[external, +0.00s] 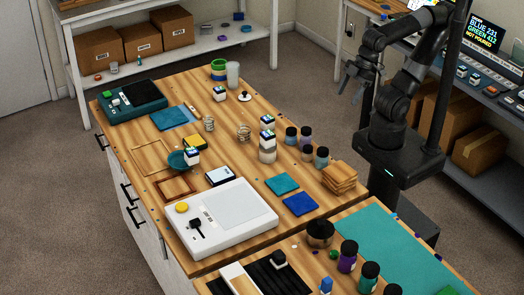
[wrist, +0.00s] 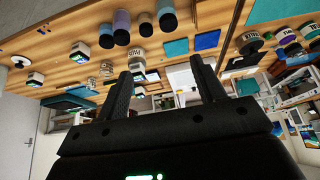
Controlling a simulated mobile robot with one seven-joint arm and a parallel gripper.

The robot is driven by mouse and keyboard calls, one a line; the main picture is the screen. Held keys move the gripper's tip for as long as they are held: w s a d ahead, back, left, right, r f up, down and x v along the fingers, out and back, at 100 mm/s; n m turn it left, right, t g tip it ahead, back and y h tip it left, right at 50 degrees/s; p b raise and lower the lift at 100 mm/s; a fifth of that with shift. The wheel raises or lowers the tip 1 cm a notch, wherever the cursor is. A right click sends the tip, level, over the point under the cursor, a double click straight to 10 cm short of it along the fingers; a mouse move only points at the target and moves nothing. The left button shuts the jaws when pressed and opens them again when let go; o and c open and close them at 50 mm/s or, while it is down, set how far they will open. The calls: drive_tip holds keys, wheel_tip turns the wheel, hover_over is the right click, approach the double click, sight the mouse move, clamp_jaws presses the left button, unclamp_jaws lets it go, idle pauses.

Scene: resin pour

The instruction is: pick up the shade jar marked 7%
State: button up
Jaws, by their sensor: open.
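Several small jars with dark lids stand in a group on the wooden table, right of its middle. In the external view they are a blue-grey jar (external: 291,136), a purple-grey jar (external: 305,136), a greyish jar (external: 307,154) and a bluish jar (external: 322,158). No 7% mark is readable on any of them. The wrist view shows them upside down at the top, including a purple one (wrist: 121,22) and a blue one (wrist: 165,8). My gripper (external: 351,82) is open and empty, raised beyond the table's right side, apart from the jars. Its fingers (wrist: 162,78) show spread.
Teal (external: 282,184) and blue tiles (external: 300,204) lie in front. A white scale (external: 218,222) fills the near table end.

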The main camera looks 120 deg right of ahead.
drive_tip(key=w+d+r+m+g+h, duration=0.15)
drive_tip(key=w+d+m, duration=0.85)
drive_tip(key=w+d, duration=1.15)
drive_tip(key=m+g+h, duration=0.3)
drive_tip(key=m+g, duration=0.1)
drive_tip(key=m, duration=0.4)
approach(220, 89)
drive_tip(key=f, duration=0.1)
drive_tip(key=x, duration=0.6)
drive_tip(key=shift+w, duration=0.35)
drive_tip(key=x, duration=0.5)
drive_tip(key=shift+s+d, duration=0.15)
drive_tip(key=shift+s, duration=0.2)
